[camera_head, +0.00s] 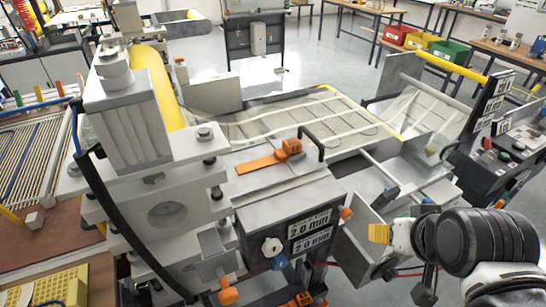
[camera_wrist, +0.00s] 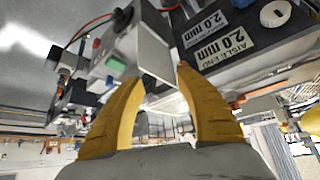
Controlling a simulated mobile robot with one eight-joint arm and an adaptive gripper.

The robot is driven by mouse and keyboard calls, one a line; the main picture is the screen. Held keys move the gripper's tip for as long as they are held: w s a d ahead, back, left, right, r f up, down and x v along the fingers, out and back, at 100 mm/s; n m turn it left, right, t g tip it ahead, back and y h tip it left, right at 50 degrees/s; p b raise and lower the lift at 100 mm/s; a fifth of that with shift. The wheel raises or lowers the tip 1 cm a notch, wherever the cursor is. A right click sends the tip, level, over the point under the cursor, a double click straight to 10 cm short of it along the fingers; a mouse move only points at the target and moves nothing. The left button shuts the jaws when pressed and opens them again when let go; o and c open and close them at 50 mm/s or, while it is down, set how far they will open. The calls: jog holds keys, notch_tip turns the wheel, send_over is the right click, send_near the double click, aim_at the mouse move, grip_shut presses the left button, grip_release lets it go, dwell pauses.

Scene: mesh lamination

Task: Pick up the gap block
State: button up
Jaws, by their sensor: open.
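A pale plate (camera_wrist: 156,45) shows beyond the fingertips. A dark housing with two "2.0 mm" labels (camera_head: 311,222) stands left of my gripper; its labels (camera_wrist: 210,32) also show in the wrist view. I cannot tell for sure which part is the gap block.
An orange bar with a knob (camera_head: 268,160) lies on the housing's top near a black handle (camera_head: 311,143). A sheet with pale strips (camera_head: 310,120) lies behind. A control panel (camera_head: 500,155) stands at right. A red cable (camera_head: 400,271) runs low near my gripper.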

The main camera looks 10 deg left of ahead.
jog(key=w+a+r+n+t+y, duration=0.1)
jog(key=w+a+n+y, duration=0.1)
jog(key=w+a, duration=0.2)
jog(key=w+a+r+n+t+y+p, duration=0.1)
jog(key=w+a, duration=0.4)
jog(key=w, duration=0.2)
jog(key=w+a+r+n+y+p, duration=0.1)
jog(key=w+a+n+y, duration=0.1)
jog(key=w+a, duration=0.3)
jog(key=shift+w+r+n+t+y, duration=0.15)
jog(key=shift+w+t, duration=0.05)
jog(key=shift+w, duration=0.25)
jog(key=shift+w+r+n+t+y, duration=0.15)
jog(key=shift+w+t, duration=0.05)
jog(key=shift+w, duration=0.2)
jog(key=b, duration=0.2)
send_near(294, 143)
jog(key=shift+n+y, duration=0.4)
jog(key=x, duration=0.2)
jog(key=f+x, duration=0.1)
jog(key=x, duration=0.2)
jog(key=shift+s+d, duration=0.2)
jog(key=shift+s, duration=0.05)
jog(key=x, duration=0.2)
jog(key=b+x, duration=0.1)
jog(key=x, duration=0.1)
jog(key=b+x, duration=0.1)
jog(key=x, duration=0.1)
jog(key=shift+w+r, duration=0.25)
jog(key=shift+r, duration=0.1)
